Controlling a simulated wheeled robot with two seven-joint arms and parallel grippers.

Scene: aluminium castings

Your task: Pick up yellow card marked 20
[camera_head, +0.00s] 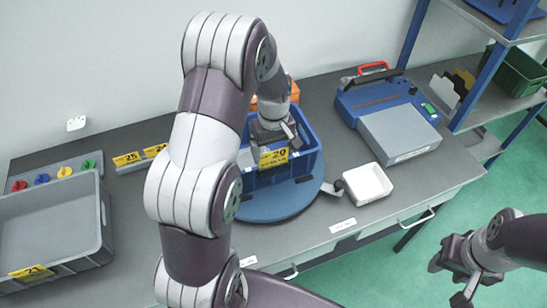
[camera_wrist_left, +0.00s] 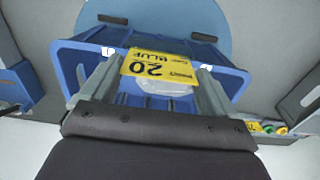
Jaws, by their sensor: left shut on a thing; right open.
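The yellow card marked 20 (camera_head: 274,158) is at the blue crate (camera_head: 312,146), in front of its near part in the head view. In the left wrist view the card (camera_wrist_left: 160,68) lies across between the fingertips, its print upside down. My left gripper (camera_wrist_left: 155,75) is shut on the card, over the crate. The crate stands on a round blue turntable (camera_head: 275,205); a pale casting (camera_wrist_left: 165,87) shows inside it. My right gripper (camera_head: 462,280) is open and empty, out past the table's right front edge.
A grey tray (camera_head: 105,225) with a yellow card (camera_head: 32,271) stands at the left. Yellow cards 26 (camera_head: 127,159) and another lie behind my left arm. A white bin (camera_head: 368,184) and a blue-grey machine (camera_head: 385,110) stand at the right. A shelf (camera_head: 480,100) stands beyond.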

